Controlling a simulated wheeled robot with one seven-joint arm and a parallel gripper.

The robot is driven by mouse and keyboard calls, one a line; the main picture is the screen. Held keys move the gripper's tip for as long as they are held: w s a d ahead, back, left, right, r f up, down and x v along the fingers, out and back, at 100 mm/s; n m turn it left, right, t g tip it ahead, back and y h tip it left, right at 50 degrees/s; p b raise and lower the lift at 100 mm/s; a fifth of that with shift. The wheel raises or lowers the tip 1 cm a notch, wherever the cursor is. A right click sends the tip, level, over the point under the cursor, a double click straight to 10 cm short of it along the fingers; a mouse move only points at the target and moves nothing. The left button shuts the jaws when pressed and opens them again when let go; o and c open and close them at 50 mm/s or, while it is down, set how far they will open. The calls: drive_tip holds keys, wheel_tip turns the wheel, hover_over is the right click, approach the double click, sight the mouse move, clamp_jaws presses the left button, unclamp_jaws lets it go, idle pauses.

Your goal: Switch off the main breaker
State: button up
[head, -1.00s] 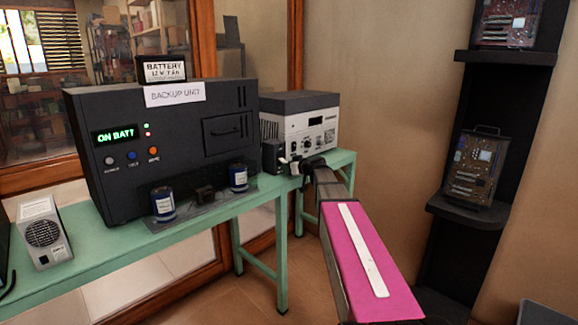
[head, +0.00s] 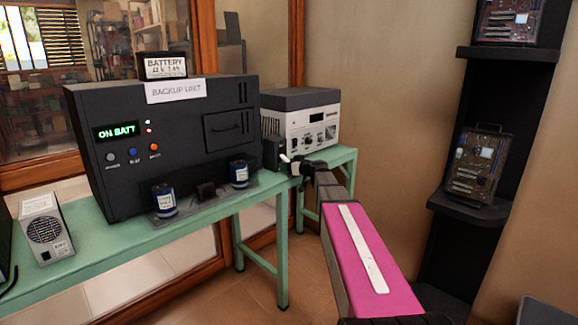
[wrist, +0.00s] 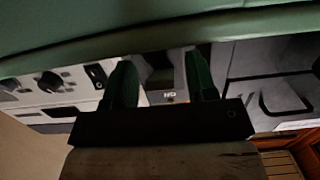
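No part carries a readable "main breaker" label. My gripper (head: 296,166) is at the front of the white and grey instrument (head: 318,130), at the right end of the green bench. The wrist view is upside down and shows my gripper (wrist: 162,80) with two dark green fingers spread apart. A small dark box (head: 273,155) stands left of my gripper. The black backup unit (head: 180,125) shows ON BATT and small buttons.
Blue cans (head: 164,201) stand on a plate before the backup unit. A silver box (head: 45,229) is at left, a black shelf (head: 470,208) at right. Bare floor lies between.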

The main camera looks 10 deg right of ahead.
drive_tip(key=v, duration=1)
drive_tip(key=shift+s+d, duration=0.2)
drive_tip(key=shift+s, duration=0.15)
drive_tip(key=s+a+f+m+g+h, duration=0.1)
drive_tip(key=s+a+f+g, duration=0.5)
drive_tip(key=f, duration=0.5)
drive_tip(key=s+f+m+g+h, duration=0.3)
drive_tip(key=s+f+h, duration=0.1)
drive_tip(key=s+f, duration=0.5)
drive_tip(key=s+f+m+g+h, duration=0.3)
drive_tip(key=s+f, duration=0.5)
drive_tip(key=s, duration=0.5)
drive_tip(key=shift+a+f+g+h, duration=0.35)
drive_tip(key=shift+g+h, duration=0.35)
drive_tip(key=shift+h, duration=0.2)
drive_tip(key=shift+s, duration=0.1)
